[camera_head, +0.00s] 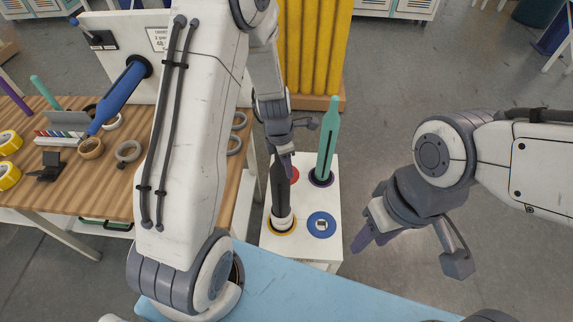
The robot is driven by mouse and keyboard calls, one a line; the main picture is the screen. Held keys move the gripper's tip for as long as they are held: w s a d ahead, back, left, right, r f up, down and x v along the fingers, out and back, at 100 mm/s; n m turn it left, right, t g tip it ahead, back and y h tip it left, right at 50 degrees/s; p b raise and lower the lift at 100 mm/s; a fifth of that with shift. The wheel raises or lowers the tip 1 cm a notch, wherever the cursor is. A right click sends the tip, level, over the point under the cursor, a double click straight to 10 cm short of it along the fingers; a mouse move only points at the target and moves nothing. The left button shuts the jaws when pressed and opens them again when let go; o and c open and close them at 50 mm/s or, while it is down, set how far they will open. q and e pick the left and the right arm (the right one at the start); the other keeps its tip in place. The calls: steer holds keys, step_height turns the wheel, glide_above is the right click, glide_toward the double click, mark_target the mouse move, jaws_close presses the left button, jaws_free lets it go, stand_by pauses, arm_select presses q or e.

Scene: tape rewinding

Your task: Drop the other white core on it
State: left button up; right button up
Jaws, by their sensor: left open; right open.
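A white core (284,222) sits low around the dark spindle (281,193), just above its yellow base (271,231) on the white stand (318,258). I cannot make out a second white core with certainty. My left gripper (287,165) is open, with its fingers close to the top of the dark spindle; I cannot tell whether they touch it. My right gripper (374,232) is open and empty, right of the stand and apart from it.
A teal spindle (328,140) stands on a purple base at the stand's back right. A blue disc (316,231) with a small pale centre lies in front of it. A red disc (294,174) is partly hidden. A wooden table (65,195) with tape rolls is at left.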

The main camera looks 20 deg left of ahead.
arm_select(q)
step_height(320, 180, up, 10)
steer(key=shift+s+a, duration=0.4)
steer(key=shift+a, duration=0.05)
steer(key=shift+f, duration=0.1)
stand_by(0.7)
